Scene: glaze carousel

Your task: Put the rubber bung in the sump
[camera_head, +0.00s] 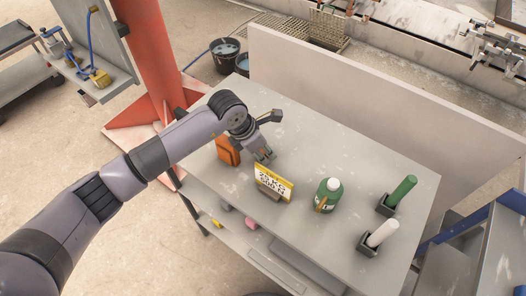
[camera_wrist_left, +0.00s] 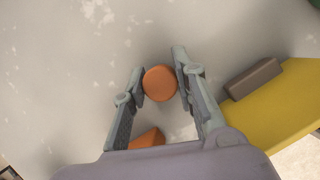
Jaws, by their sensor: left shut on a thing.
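My left gripper (camera_head: 264,156) is low over the grey table, just right of an orange block (camera_head: 228,151). In the left wrist view the gripper (camera_wrist_left: 160,80) is shut on a round orange piece, which looks like the rubber bung (camera_wrist_left: 160,84). It sits between the fingertips. In the head view the bung cannot be made out behind the gripper. A grated pit (camera_head: 327,32) in the floor behind the low wall may be the sump. My right gripper is not in view.
On the table (camera_head: 340,150) stand a yellow-edged sign (camera_head: 273,184), a green bottle (camera_head: 328,195), and green (camera_head: 402,191) and white (camera_head: 382,233) cylinders in black holders. A low wall (camera_head: 380,95) runs along the far edge. Two buckets (camera_head: 225,55) stand beyond.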

